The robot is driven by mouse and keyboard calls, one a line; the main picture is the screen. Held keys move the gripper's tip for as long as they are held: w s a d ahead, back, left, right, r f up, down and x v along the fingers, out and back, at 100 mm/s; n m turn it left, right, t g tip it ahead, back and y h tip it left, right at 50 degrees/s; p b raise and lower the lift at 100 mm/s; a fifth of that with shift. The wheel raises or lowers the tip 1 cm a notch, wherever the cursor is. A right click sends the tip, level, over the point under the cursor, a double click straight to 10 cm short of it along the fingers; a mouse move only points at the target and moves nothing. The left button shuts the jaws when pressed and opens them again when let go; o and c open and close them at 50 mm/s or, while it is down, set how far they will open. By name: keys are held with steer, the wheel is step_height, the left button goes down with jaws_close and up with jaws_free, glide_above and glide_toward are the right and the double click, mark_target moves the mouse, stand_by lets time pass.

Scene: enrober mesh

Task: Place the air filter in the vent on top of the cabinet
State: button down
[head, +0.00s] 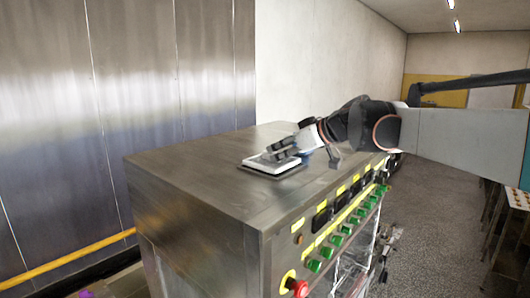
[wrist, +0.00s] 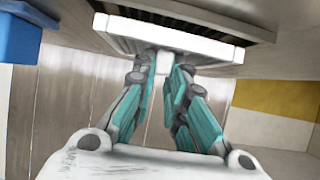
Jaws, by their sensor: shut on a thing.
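The air filter (head: 262,164) is a white square plate over the vent on top of the cabinet (head: 190,165). My gripper (head: 285,152) reaches over it from the right. In the wrist view, my gripper (wrist: 170,72) has its teal-padded fingers shut on a small white tab of the filter (wrist: 200,43). The dark slotted opening of the vent (wrist: 225,24) shows along one side of the filter, so the filter does not cover all of it. I cannot tell whether the filter touches the vent's rim.
A blue block (wrist: 18,40) is on the cabinet top beside the vent. The cabinet's front carries green buttons (head: 337,240) and a red knob (head: 298,287). A metal wall (head: 150,70) stands behind. The near part of the cabinet top is clear.

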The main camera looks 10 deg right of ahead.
steer(key=shift+f, duration=0.5)
steer(key=c, duration=1.6)
jaws_free()
steer(key=shift+f, duration=0.1)
steer(key=shift+r, duration=0.25)
